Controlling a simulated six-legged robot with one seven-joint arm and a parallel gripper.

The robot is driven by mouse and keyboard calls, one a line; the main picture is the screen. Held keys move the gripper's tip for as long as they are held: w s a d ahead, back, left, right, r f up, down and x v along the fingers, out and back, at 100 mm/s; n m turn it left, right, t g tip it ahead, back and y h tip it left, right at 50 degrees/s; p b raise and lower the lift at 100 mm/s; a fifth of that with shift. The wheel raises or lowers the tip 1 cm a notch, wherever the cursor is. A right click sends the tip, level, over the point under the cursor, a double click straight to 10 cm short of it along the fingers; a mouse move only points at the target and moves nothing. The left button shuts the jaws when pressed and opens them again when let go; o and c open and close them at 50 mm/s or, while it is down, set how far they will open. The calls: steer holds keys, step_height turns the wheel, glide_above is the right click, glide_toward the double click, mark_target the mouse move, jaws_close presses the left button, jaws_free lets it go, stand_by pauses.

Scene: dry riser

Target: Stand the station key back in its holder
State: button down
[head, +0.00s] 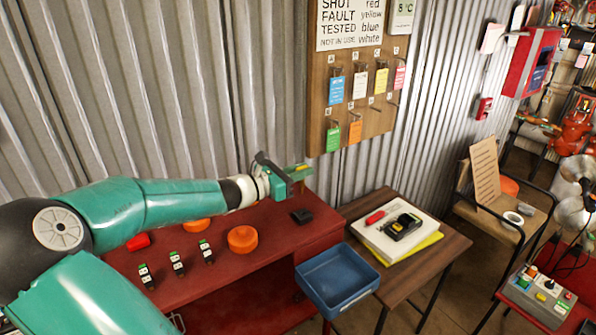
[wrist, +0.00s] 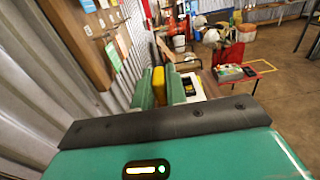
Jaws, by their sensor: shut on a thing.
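My gripper (head: 298,171) is at the end of my outstretched arm, above the right part of the red bench and in front of the corrugated wall. In the wrist view, the fingers of my gripper (wrist: 160,90) are shut on a yellow piece (wrist: 158,78), which I take to be the station key. Most of the key is hidden by the fingers and wrist. A small black block (head: 302,215), perhaps the key's holder, sits on the bench below my gripper, apart from it. I cannot see a slot in it clearly.
The red bench (head: 240,270) also bears orange round pieces (head: 243,239) and several small black-and-white devices (head: 177,263). A blue tray (head: 335,285) sits to the right. A wooden tag board (head: 345,125) hangs behind. A side table (head: 440,248) holds a yellow-black meter (head: 402,227).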

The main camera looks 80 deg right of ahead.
mark_target(302, 187)
steer(key=shift+s+f, duration=0.25)
steer(key=shift+f, duration=2.65)
steer(key=shift+w+f, duration=0.1)
steer(key=shift+f, duration=1.15)
steer(key=shift+a+f, duration=0.1)
steer(key=shift+f, duration=0.6)
steer(key=c, duration=1.3)
jaws_free()
steer(key=shift+c, duration=0.2)
